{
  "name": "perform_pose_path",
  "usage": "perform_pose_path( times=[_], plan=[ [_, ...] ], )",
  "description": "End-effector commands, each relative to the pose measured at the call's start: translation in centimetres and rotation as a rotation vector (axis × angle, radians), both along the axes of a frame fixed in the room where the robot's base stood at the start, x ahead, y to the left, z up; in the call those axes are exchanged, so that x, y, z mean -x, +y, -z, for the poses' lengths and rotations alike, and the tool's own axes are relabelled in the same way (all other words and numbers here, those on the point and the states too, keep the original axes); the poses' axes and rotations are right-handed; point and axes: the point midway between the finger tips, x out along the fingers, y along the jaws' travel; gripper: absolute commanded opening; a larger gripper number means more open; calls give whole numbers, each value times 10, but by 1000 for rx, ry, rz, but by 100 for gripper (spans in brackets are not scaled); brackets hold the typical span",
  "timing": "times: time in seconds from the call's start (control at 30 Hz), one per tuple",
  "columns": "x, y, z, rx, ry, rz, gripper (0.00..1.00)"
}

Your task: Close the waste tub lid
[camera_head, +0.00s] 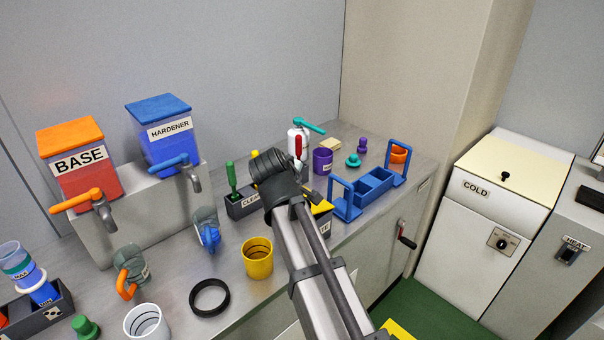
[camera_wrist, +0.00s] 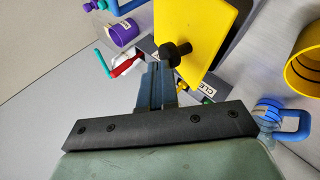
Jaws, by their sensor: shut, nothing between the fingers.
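The waste tub (camera_head: 325,229) stands on the bench behind my arm in the head view; only a dark side with the end of a white label shows. Its yellow lid (camera_head: 319,207) shows beside my arm, partly hidden. In the wrist view the lid (camera_wrist: 210,32) is a large yellow plate with a black knob (camera_wrist: 175,50). How far the lid is raised is unclear. My gripper (camera_wrist: 155,72) is shut and empty, with its tips close to the knob in the picture; contact cannot be told. In the head view my fingers are hidden behind my wrist.
A yellow cup (camera_head: 258,258) and black ring (camera_head: 210,298) stand left of my arm. A blue rack (camera_head: 373,187) lies right, and a purple cup (camera_head: 322,161) and white bottle with red lever (camera_head: 298,146) behind. The "CLEAN" box (camera_head: 240,206) is close left.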

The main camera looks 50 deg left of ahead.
Motion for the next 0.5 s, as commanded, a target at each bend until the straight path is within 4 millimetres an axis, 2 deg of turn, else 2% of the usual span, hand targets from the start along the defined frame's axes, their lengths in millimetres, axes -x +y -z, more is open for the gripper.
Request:
perform_pose_path(
  times=[0.1, 0.5],
  plan=[
    [9, -2, 9, 2, -73, -2, 0],
    [23, 0, 30, 0, -65, 1, 0]
  ],
)
